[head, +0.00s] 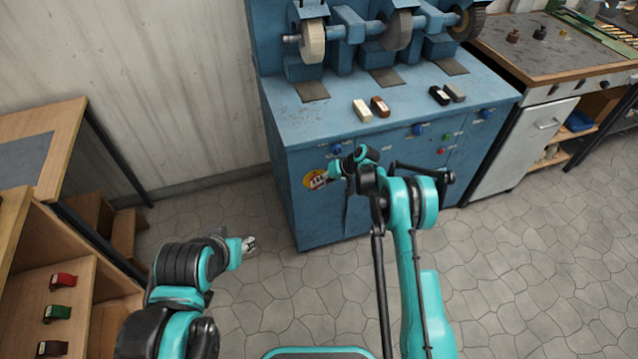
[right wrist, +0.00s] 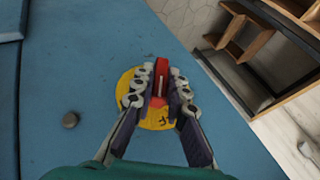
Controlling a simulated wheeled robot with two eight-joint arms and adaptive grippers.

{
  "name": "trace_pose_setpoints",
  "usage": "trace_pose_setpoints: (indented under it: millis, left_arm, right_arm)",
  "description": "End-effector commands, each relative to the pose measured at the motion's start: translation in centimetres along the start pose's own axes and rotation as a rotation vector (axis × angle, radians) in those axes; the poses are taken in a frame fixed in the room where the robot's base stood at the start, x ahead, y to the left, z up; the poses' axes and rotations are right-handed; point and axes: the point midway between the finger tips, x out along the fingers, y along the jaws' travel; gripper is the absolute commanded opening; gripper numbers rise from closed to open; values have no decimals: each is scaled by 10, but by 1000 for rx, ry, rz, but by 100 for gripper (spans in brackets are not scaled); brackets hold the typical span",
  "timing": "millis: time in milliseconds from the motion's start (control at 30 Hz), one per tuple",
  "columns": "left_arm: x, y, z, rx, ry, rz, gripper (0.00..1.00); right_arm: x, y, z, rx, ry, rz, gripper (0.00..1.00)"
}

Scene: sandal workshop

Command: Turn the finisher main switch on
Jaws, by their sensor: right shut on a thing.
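The finisher (head: 300,165) is a large blue machine in the head view. Its main switch is a red knob (right wrist: 161,78) on a yellow disc (right wrist: 155,121), seen close in the right wrist view. The disc also shows low on the machine's front in the head view (head: 312,180). My right gripper (right wrist: 161,76) is shut on the red knob, one finger on each side. The knob's pale mark runs nearly up and down in that view. My left gripper (head: 249,246) hangs over the floor, away from the machine; its jaw opening is too small to judge.
Grinding wheels (head: 312,40) and several small blocks (head: 362,110) are on the machine's top. Blue knobs (head: 418,129) are along its front. A wooden shelf (head: 75,270) stands at left, a workbench (head: 550,50) at right. The tiled floor between is clear.

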Motion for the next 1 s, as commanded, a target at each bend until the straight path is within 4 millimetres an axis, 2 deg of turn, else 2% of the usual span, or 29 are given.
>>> trace_pose_setpoints:
  millis: [567, 600, 667, 700, 1000]
  left_arm:
    - [0, 0, 0, 0, 0, 0, 40]
    - [0, 0, 0, 0, 0, 0, 40]
    - [0, 0, 0, 0, 0, 0, 40]
    - [0, 0, 0, 0, 0, 0, 40]
    - [0, 0, 0, 0, 0, 0, 40]
  right_arm:
    - [0, 1, 0, 18, 0, -40, 0]
    - [0, 1, 0, 18, 0, -40, 16]
    - [0, 1, 0, 18, 0, -40, 32]
    - [0, 1, 0, 18, 0, -40, 34]
    - [-2, 1, 0, 18, 0, -40, 34]
